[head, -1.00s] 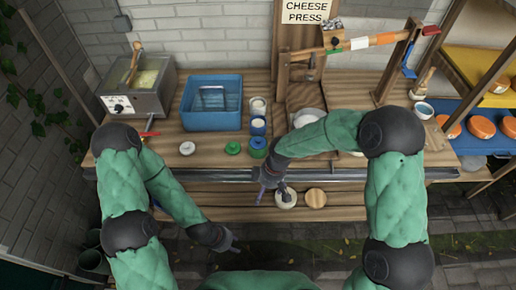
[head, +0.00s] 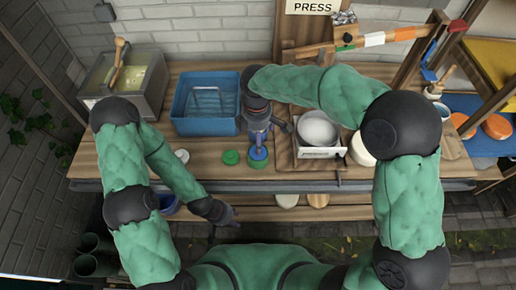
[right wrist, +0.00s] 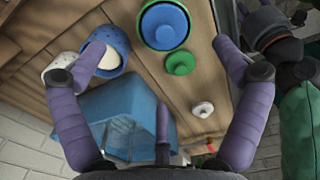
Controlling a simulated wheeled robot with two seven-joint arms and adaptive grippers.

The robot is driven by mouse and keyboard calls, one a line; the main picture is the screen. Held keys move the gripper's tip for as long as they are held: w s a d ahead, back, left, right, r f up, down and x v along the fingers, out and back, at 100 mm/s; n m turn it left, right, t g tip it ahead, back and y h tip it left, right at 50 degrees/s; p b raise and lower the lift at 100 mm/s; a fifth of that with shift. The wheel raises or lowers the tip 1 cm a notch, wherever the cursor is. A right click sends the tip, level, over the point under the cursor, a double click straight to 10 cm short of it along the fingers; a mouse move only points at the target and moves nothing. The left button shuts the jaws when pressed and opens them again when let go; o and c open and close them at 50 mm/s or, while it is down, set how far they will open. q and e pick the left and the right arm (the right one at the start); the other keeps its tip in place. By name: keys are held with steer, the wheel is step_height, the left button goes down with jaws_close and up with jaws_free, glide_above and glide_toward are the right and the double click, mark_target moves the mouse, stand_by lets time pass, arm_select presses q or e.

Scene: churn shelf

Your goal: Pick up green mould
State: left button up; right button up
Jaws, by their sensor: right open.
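The green mould (head: 258,157) stands upright near the front edge of the bench, with a blue round top inside its green rim. It also shows in the right wrist view (right wrist: 164,26), near the top, between my fingertips but apart from them. My right gripper (head: 258,122) is open and empty above the bench, just behind the green mould. In the right wrist view its purple fingers are spread wide (right wrist: 160,50). My left gripper (head: 224,212) hangs low in front of the bench, away from the mould; its finger opening is unclear.
A green lid (right wrist: 180,63) lies beside the mould, and a white lid (right wrist: 203,109) lies farther left on the bench. A blue mould (right wrist: 118,61) and a white mould (right wrist: 60,64) are near one finger. The blue tub (head: 207,126) and press tray (head: 319,152) flank the area.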

steer(key=shift+s+f, duration=0.15)
steer(key=shift+f, duration=0.3)
step_height(320, 180, down, 4)
steer(key=shift+s+r+b, duration=0.1)
steer(key=shift+r+b, duration=0.05)
steer(key=shift+b, duration=0.5)
steer(key=shift+f, duration=0.35)
steer(key=shift+s+d+f+b, duration=0.15)
steer(key=shift+f+b, duration=1)
steer(key=shift+f, duration=1.45)
steer(key=c, duration=1.2)
